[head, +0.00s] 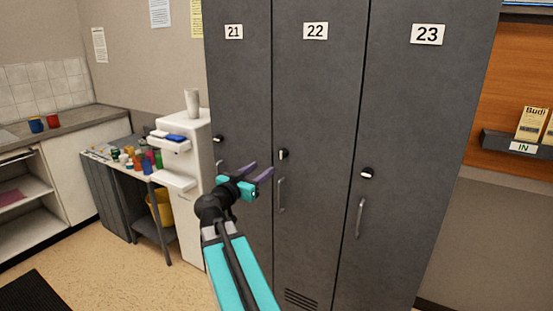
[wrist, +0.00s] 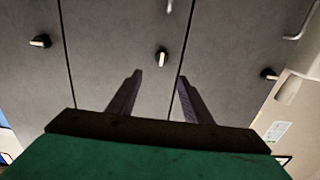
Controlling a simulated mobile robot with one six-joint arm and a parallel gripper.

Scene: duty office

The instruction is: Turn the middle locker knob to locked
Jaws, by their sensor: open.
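The middle locker (head: 316,90), marked 22, is a closed dark grey door between lockers 21 and 23. Its knob (head: 283,154) is black with a pale pointer that looks roughly upright; it also shows in the wrist view (wrist: 162,57), just beyond and between my fingertips. My gripper (head: 261,170) is open and empty, left of the knob and slightly below it in the head view. Its two purple-grey fingers point at the door, and the gripper (wrist: 160,76) appears short of the knob. I see no contact.
Locker 21's knob (head: 218,139) and locker 23's knob (head: 367,173) have pointers lying more sideways. Bar handles, such as locker 22's (head: 281,195), sit below the knobs. A white dispenser (head: 184,180) with a cup (head: 192,102) stands left of the lockers. Floor is open at left.

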